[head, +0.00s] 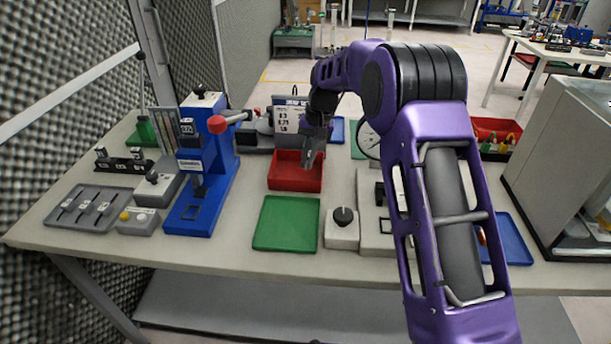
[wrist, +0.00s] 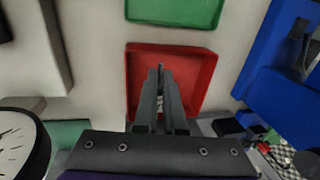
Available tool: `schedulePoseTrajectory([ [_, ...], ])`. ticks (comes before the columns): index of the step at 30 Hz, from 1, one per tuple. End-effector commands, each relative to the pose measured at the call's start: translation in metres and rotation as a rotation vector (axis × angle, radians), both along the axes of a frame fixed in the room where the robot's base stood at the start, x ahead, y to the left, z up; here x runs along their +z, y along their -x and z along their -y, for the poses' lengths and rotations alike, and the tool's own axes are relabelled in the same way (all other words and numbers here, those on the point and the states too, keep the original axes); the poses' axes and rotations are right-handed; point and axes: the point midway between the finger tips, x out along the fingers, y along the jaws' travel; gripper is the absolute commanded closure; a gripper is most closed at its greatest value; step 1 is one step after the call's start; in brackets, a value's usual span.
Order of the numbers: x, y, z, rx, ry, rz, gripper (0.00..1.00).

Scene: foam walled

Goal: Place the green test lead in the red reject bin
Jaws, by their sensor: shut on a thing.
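The red bin (head: 295,184) stands at the middle back of the bench, behind a green tray. It also shows in the wrist view (wrist: 202,75), and its visible floor looks empty. My gripper (head: 309,163) points down over this bin. In the wrist view my gripper (wrist: 160,70) has its fingers close together over the bin's middle. It is shut on a thin thing, the green test lead as far as I can tell, which the fingers hide. Another red bin (head: 482,126) at the right holds several leads with yellow and green ends.
A green tray (head: 286,223) lies in front of the red bin. A blue press (head: 205,165) with a red knob stands to its left. A grey box with a black knob (head: 342,232) and a round dial (head: 367,139) are to the right. A large grey cabinet (head: 565,160) stands at far right.

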Motion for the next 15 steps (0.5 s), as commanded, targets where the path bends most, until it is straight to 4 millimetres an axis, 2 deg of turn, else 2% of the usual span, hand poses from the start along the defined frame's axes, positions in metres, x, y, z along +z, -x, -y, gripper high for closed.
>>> schedulePoseTrajectory([
  [1, -0.008, 0.0, 0.0, -0.001, 0.0, -0.001, 1.0],
  [5, -0.02, 0.0, 0.0, -0.001, 0.0, -0.001, 1.0],
  [12, -0.057, 0.0, 0.0, -0.001, 0.0, -0.002, 1.0],
  [15, -0.062, 0.0, 0.0, 0.0, 0.0, 0.001, 1.0],
])
